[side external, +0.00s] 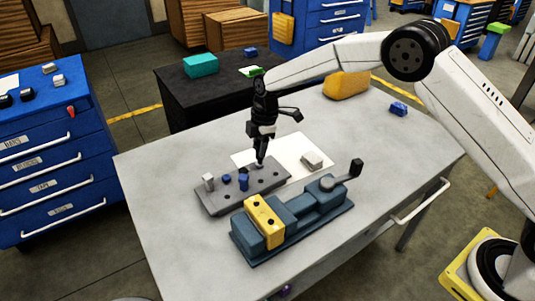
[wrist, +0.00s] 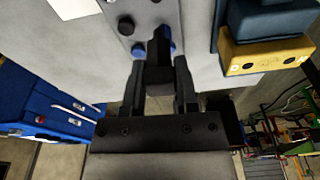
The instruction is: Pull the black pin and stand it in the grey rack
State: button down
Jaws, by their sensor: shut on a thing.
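The grey rack (side external: 220,203) is a long flat block with holes on the table. A pale peg and two blue pegs (side external: 243,181) stand toward its left part. My gripper (side external: 260,158) points down over the rack's far right end. In the wrist view my gripper (wrist: 160,88) is shut on the black pin (wrist: 160,62), a dark piece between the fingers. Blue pegs (wrist: 138,50) show beyond it on the rack. The pin's lower end is hidden, so I cannot tell whether it is in a hole or just above the rack.
A blue vise (side external: 310,212) holding a yellow block (side external: 264,222) with two holes stands close in front of the rack. A white sheet (side external: 285,147) with a small pale block (side external: 312,160) lies behind. A small blue block (side external: 398,109) is far right. The table's left front is clear.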

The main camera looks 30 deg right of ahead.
aim_at(261, 163)
jog(key=shift+w+d+f, duration=0.1)
jog(key=shift+w, duration=0.05)
jog(key=shift+f, duration=0.15)
jog(key=shift+f, duration=3.05)
jog(key=shift+f, duration=0.25)
jog(key=shift+f, duration=0.4)
jog(key=shift+f, duration=0.3)
jog(key=shift+f, duration=0.35)
jog(key=shift+f, duration=0.15)
